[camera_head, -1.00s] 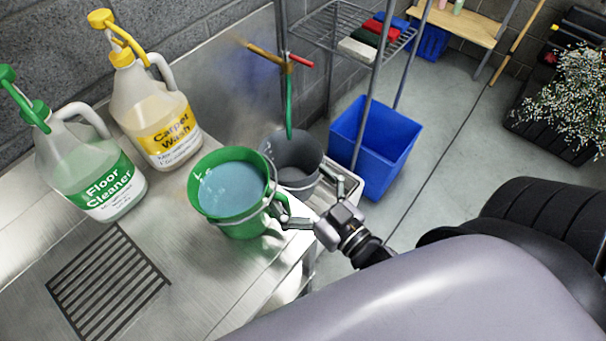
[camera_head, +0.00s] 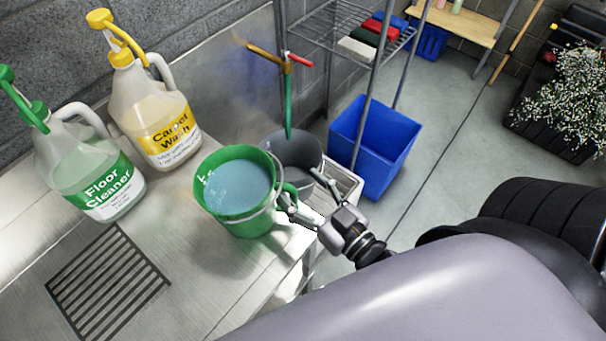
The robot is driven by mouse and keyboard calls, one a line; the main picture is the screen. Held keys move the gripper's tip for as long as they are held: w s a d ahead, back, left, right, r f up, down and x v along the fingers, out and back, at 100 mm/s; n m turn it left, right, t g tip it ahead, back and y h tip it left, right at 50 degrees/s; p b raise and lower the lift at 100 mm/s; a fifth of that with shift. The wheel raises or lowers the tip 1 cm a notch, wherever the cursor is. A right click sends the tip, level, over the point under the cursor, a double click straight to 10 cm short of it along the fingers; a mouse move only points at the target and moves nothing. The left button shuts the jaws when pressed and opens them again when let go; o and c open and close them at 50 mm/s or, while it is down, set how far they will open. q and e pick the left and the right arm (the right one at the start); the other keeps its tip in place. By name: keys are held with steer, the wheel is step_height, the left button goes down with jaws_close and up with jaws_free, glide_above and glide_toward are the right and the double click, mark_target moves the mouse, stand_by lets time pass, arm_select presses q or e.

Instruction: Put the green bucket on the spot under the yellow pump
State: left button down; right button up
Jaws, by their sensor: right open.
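The green bucket (camera_head: 250,222), filled with bluish liquid, appears to stand on the metal counter, right of and in front of the jugs. Its green side handle (camera_head: 290,190) points right. The yellow pump (camera_head: 122,38) tops the Carpet Wash jug (camera_head: 160,125), up and left of the bucket. My right gripper (camera_head: 300,184) is open at the bucket's right side, its fingers spread near the handle. I cannot tell whether a finger touches the handle. My left gripper is not in view.
The Floor Cleaner jug (camera_head: 85,170) with a green pump stands at the left. A grey bucket (camera_head: 290,150) sits behind my right gripper under a tap (camera_head: 287,66). A blue bin (camera_head: 375,145) stands on the floor. The counter around the drain grate (camera_head: 108,282) is clear.

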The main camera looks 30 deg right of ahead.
steer(key=shift+r, duration=0.2)
jaws_close()
stand_by(0.4)
stand_by(0.6)
